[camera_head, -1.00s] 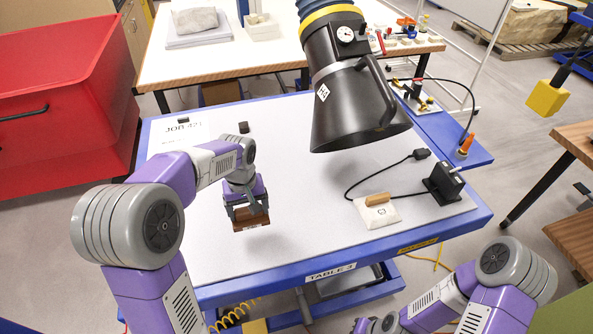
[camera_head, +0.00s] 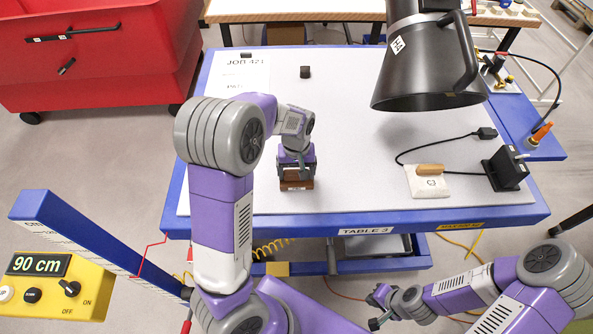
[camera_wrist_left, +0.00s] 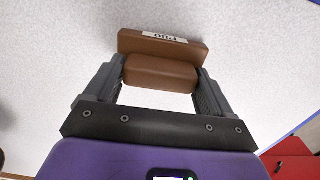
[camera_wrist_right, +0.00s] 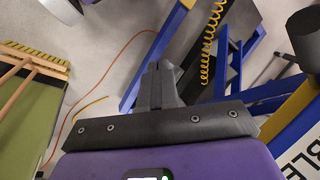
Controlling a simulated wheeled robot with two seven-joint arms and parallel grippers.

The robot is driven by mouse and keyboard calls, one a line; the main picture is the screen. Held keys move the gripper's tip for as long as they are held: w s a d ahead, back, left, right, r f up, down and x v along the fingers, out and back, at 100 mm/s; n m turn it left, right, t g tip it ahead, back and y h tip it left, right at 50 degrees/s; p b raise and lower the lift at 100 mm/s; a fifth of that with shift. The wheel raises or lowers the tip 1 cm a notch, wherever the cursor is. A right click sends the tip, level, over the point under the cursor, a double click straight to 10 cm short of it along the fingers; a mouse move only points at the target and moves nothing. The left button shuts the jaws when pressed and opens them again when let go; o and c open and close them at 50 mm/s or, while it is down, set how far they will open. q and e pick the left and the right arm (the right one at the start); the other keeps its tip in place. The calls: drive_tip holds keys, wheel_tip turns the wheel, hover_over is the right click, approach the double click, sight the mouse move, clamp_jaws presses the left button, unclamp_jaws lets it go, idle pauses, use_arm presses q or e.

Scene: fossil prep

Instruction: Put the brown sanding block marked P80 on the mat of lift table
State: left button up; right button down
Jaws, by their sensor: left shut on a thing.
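The brown sanding block (camera_head: 296,185) is in my left gripper (camera_head: 296,173), over the front left part of the pale grey mat (camera_head: 350,140) of the lift table (camera_head: 490,217). In the left wrist view the block (camera_wrist_left: 160,72) sits between the two fingers (camera_wrist_left: 160,80), with its P80 label upside down on the far side. I cannot tell whether its underside touches the mat. My right gripper (camera_head: 377,308) is empty in front of the table; the right wrist view shows its fingers (camera_wrist_right: 160,75) together.
A pale block marked C3 (camera_head: 428,184) with a wooden handle and a black cabled device (camera_head: 505,168) occupy the mat's right. A dark extraction hood (camera_head: 425,65) hangs above. A JOB 421 sheet (camera_head: 238,72) and small dark block (camera_head: 305,72) lie at the back. Mid-mat is clear.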

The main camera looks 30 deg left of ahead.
sight(296, 171)
use_arm(q)
drive_tip(key=shift+f, duration=0.2)
drive_tip(key=o, duration=1.3)
drive_tip(key=shift+o, duration=0.2)
drive_tip(key=shift+r, duration=0.6)
wheel_tip(296, 171, up, 11)
drive_tip(key=p, duration=0.2)
drive_tip(key=shift+r, duration=0.15)
